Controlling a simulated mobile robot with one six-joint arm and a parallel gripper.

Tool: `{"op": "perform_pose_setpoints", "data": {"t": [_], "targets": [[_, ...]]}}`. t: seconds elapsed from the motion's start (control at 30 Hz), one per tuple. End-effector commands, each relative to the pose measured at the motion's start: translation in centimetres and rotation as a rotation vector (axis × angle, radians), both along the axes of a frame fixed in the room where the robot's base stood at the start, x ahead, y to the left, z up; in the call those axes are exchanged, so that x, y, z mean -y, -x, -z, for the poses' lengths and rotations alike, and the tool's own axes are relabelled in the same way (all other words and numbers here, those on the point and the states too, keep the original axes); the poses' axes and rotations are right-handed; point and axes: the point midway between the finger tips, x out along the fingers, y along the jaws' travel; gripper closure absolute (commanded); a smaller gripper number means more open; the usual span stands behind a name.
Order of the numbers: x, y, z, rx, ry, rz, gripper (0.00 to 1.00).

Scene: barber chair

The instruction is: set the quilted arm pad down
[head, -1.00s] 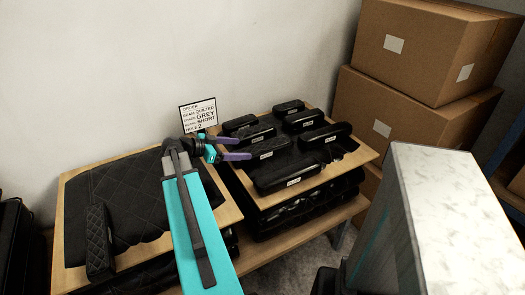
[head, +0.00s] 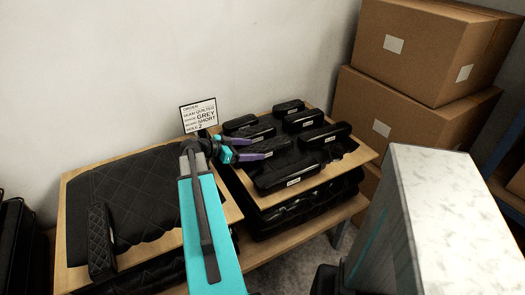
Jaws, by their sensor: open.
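A long black arm pad with diamond quilting (head: 101,240) lies at the left end of the left wooden board, against a large quilted black cushion (head: 140,195). My gripper (head: 281,150) is over the right-hand board, far from that pad. Its two purple fingers are apart and point right, one on each side of a dark labelled pad (head: 262,150) in the left row. I cannot tell whether the fingers touch this pad, or whether its cover is quilted. My arm hides part of the left board.
Several more labelled black pads stand in two rows on the right board (head: 367,153), close together. An order card (head: 198,115) behind reads quilted, grey, short, 2. Cardboard boxes (head: 400,130) stand at the right. A pale marbled block (head: 455,215) fills the front right.

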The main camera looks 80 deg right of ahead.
Motion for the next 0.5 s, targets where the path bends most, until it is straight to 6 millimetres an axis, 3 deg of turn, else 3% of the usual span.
{"op": "perform_pose_setpoints", "data": {"t": [0.23, 0.5], "targets": [[1.8, 2.1, 1.1, -0.001, -0.001, 0.001, 0.27], [2.3, 2.6, 1.5, 0.000, 0.000, -0.001, 0.27]]}}
